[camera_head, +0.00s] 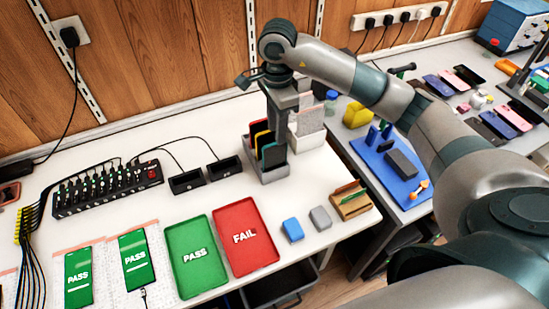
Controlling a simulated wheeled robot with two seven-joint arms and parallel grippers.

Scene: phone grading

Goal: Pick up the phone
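A grey rack (268,176) on the white table holds several upright phones. A red-edged phone (256,132) and a yellow-edged phone (263,142) stand at its left, and a dark green phone (273,156) is at the front. My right gripper (281,138) points down at the rack from above, close to the phones. Its fingertips are small and partly hidden among them, so I cannot tell whether it grips one. Two phones with green PASS screens, one on the left (78,278) and one on the right (136,259), lie on pale mats. My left gripper is out of view.
A green PASS tray (188,278) and a red FAIL tray (252,258) lie in front of the rack. Blue (292,230) and grey (320,218) blocks and a wooden holder (350,202) are to the right. A black hub (108,189) with cables is at left.

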